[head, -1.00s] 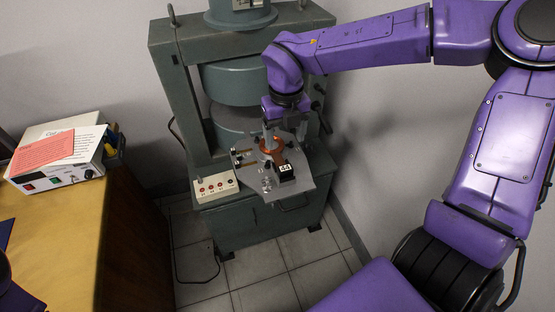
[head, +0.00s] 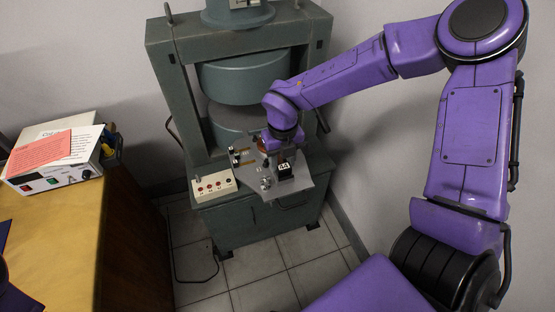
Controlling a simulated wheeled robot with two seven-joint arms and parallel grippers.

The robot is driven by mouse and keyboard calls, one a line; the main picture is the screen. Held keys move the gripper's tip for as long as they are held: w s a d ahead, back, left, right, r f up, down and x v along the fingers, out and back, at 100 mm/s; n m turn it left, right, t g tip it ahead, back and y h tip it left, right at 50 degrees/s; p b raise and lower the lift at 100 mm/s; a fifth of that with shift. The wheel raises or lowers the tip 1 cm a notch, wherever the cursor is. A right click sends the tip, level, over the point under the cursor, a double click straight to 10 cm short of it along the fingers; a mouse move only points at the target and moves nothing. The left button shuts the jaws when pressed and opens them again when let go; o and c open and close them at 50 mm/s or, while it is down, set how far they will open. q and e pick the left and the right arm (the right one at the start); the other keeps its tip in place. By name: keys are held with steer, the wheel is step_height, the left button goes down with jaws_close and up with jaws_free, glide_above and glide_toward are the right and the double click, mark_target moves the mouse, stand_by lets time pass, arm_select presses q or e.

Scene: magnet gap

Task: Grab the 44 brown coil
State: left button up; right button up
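The brown coil (head: 262,145) is on a grey metal plate (head: 318,165) in front of the press. Only a small part of its orange-brown ring shows, left of my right wrist. A black block with a white "44" label (head: 284,167) is at the coil's near side. My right gripper (head: 285,153) points down over the coil and label block. Its wrist hides most of the ring and the fingers, so I cannot tell whether they are open or touching it. My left gripper is not in view.
The grey-green press (head: 242,85) stands behind the plate, its columns on both sides. A control box with red knobs (head: 213,186) is left of the plate. A white power unit (head: 62,165) with papers is on the yellow desk (head: 60,235). A cable (head: 178,265) lies on the floor.

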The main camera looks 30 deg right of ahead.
steer(key=shift+c, duration=0.9)
